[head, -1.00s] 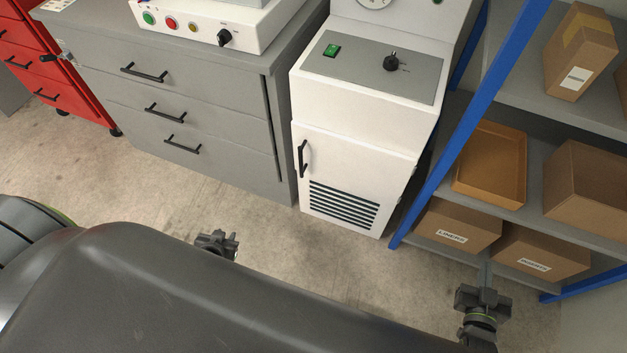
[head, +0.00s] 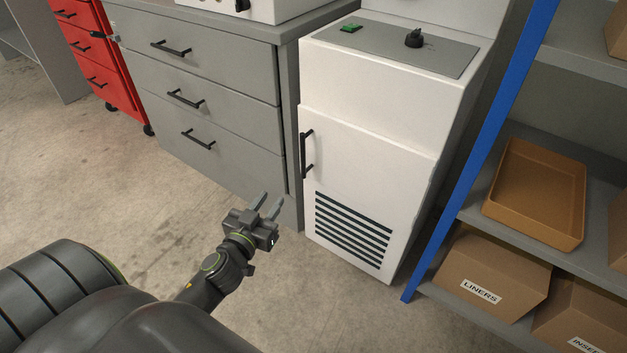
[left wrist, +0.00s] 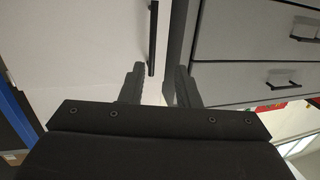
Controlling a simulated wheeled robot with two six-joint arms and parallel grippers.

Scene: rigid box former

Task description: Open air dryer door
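The air dryer is a white cabinet (head: 385,110) with a closed door (head: 365,170). The door has a black vertical handle (head: 306,154) on its left edge and a dark vent grille (head: 350,232) low down. My left gripper (head: 268,205) is open and empty, lower left of the handle and apart from it. In the left wrist view the open fingers (left wrist: 158,85) point towards the cabinet, and the handle (left wrist: 153,38) shows just beyond and between them. My right gripper is not in view.
A grey drawer cabinet (head: 215,120) with black handles stands directly left of the dryer. A blue-posted shelf (head: 487,140) with an orange tray (head: 535,195) and cardboard boxes (head: 488,280) stands right. The floor (head: 150,210) in front is clear.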

